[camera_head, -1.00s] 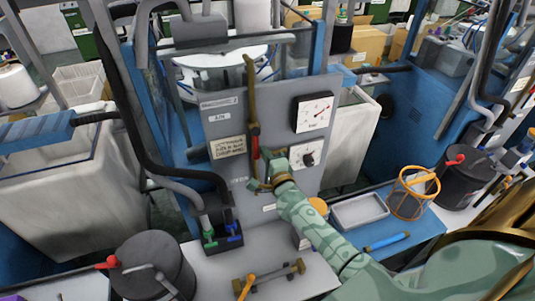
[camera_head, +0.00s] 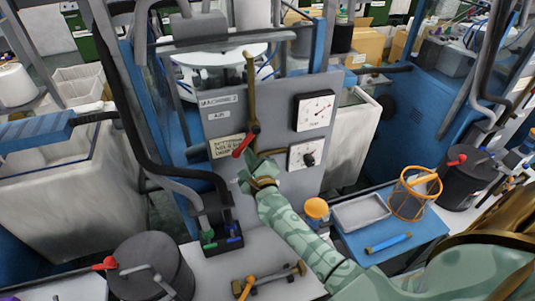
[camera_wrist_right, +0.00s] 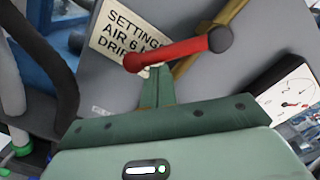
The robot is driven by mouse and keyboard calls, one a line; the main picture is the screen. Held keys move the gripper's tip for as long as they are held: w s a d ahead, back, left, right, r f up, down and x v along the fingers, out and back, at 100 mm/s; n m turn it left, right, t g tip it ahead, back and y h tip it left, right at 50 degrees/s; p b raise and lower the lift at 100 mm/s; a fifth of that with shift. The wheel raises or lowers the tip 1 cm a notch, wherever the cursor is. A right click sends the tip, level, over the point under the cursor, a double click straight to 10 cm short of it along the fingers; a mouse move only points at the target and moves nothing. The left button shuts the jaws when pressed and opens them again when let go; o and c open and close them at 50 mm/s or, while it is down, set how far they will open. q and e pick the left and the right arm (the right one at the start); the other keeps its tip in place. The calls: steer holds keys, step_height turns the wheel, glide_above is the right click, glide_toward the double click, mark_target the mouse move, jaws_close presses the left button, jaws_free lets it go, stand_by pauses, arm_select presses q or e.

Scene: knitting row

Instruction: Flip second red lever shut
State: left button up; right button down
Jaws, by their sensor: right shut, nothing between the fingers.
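The red lever (camera_head: 244,143) is on a brass pipe (camera_head: 251,90) on the front of the grey panel with the label "MACHINE 2". It slants across the pipe, its free end down to the left. The lever also shows in the right wrist view (camera_wrist_right: 175,53), with its dark pivot knob at the right. My right gripper (camera_head: 253,168) is just below the lever. Its shut, empty fingers (camera_wrist_right: 155,75) reach up to the lever's underside near the free end; I cannot tell whether they touch. My left gripper is not in view.
Two white dials (camera_head: 314,111) sit right of the pipe. A settings note (camera_head: 226,146) is behind the lever's free end. Below are a black block with green and blue fittings (camera_head: 222,238), a grey tray (camera_head: 361,212) and an orange wire basket (camera_head: 415,193).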

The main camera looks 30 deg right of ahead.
mark_target(239, 153)
steer(key=m, duration=0.1)
steer(key=a+m, duration=0.1)
steer(key=r+m, duration=0.1)
steer(key=shift+w+a, duration=0.25)
steer(key=shift+a, duration=0.1)
steer(key=m, duration=0.1)
steer(key=a+r+m, duration=0.1)
steer(key=shift+w+a+r+m, duration=0.1)
steer(key=shift+w+r+m, duration=0.05)
steer(key=shift+m, duration=0.25)
steer(key=shift+w+a+r+m+h, duration=0.1)
steer(key=shift+a+r+m+h, duration=0.1)
steer(key=shift+r+m, duration=0.4)
steer(key=shift+a+r+m+h, duration=0.1)
steer(key=shift+a+r+m, duration=0.1)
steer(key=shift+m, duration=0.65)
steer(key=shift+w+a+r+m+h, duration=0.1)
steer(key=shift+a+r+m, duration=0.1)
steer(key=shift+r+m, duration=0.4)
steer(key=shift+f+m, duration=0.15)
steer(key=shift+m, duration=0.2)
steer(key=shift+s, duration=0.1)
